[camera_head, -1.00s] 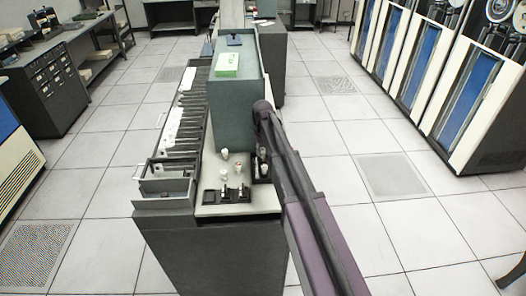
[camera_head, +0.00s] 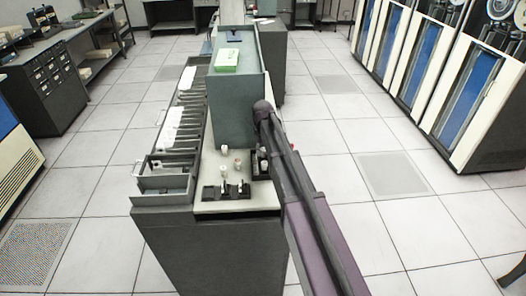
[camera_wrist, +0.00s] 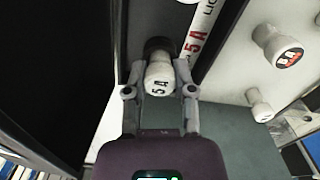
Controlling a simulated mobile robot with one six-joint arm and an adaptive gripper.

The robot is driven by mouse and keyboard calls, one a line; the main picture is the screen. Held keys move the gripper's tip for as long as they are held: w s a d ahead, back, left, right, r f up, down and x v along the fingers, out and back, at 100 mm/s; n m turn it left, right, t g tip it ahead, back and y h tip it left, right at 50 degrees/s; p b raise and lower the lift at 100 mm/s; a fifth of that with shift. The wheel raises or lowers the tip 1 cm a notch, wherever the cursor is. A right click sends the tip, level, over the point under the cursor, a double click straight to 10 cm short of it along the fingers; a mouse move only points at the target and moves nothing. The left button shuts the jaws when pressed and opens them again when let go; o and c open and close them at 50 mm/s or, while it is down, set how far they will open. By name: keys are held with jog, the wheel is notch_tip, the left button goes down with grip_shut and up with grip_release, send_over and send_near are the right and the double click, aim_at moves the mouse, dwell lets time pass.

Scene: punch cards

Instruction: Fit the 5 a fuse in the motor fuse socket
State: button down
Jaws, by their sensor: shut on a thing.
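In the wrist view my gripper (camera_wrist: 159,91) is shut on a white cylindrical fuse (camera_wrist: 159,74) marked "5 A". The far end of the fuse meets a dark round part (camera_wrist: 157,46), which looks like a socket on a black strip. I cannot tell whether the fuse is inside it or only in front. Beside it runs a white label strip (camera_wrist: 203,38) with a red "5 A" and partly cut-off black letters. In the head view my gripper cannot be made out clearly beside the bench machine.
The wrist view shows another white fuse (camera_wrist: 284,50) with a dark label and a smaller white piece (camera_wrist: 262,112). In the head view, white pieces (camera_head: 224,172) stand on the pale top (camera_head: 208,165) by a black holder (camera_head: 212,192). A grey-green cabinet (camera_head: 234,105) rises behind.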

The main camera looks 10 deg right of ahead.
aim_at(263, 149)
jog(key=shift+c, duration=1.8)
grip_release()
jog(key=shift+r, duration=0.15)
notch_tip(263, 149, up, 7)
jog(key=p, duration=0.7)
jog(key=s+a+r+n+p, duration=0.1)
jog(key=a, duration=1.4)
jog(key=shift+a+n, duration=0.3)
jog(key=shift+n, duration=0.1)
